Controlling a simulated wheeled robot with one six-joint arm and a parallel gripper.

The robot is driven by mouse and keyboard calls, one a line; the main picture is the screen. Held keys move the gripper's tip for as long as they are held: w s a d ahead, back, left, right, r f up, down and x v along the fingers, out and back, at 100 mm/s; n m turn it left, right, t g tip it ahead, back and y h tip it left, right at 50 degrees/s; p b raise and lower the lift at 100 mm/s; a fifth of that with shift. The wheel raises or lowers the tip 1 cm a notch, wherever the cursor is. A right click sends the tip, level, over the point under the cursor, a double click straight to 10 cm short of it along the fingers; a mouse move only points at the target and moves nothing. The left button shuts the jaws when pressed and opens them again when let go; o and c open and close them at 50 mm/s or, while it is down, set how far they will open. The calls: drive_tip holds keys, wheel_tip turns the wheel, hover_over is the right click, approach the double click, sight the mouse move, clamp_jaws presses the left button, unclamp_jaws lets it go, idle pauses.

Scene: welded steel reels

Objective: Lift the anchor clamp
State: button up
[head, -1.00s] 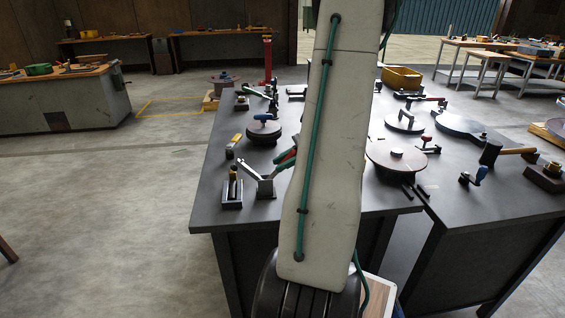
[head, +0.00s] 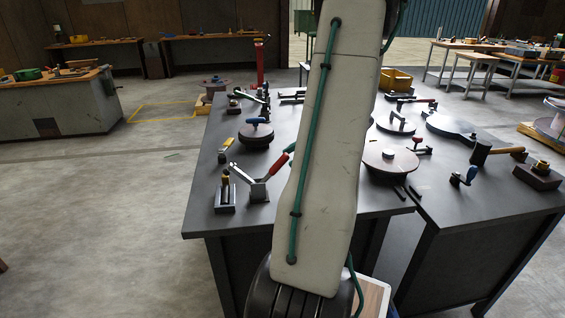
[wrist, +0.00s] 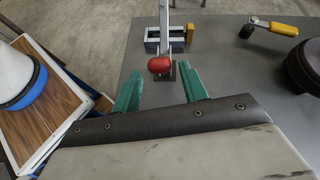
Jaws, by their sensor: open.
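The anchor clamp, which I take to be the toggle clamp with a grey base (head: 259,191), stands near the left front of the dark table. A silver arm slants up to the left and a red handle (head: 278,164) slants up to the right. In the wrist view the red handle (wrist: 160,65) points towards me, above its dark base plate. My gripper (wrist: 162,88) is open and empty, its two green fingers apart, with the handle's end just ahead, between their lines. In the head view my arm hides most of the gripper.
A grey block with a yellow piece (head: 225,194) stands close left of the clamp. A yellow-handled tool (head: 226,147) and a dark round reel (head: 256,135) lie behind. A larger reel (head: 390,157) and a mallet (head: 490,152) are to the right. The table's front left corner is bare.

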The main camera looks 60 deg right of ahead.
drive_tip(key=shift+v, duration=0.85)
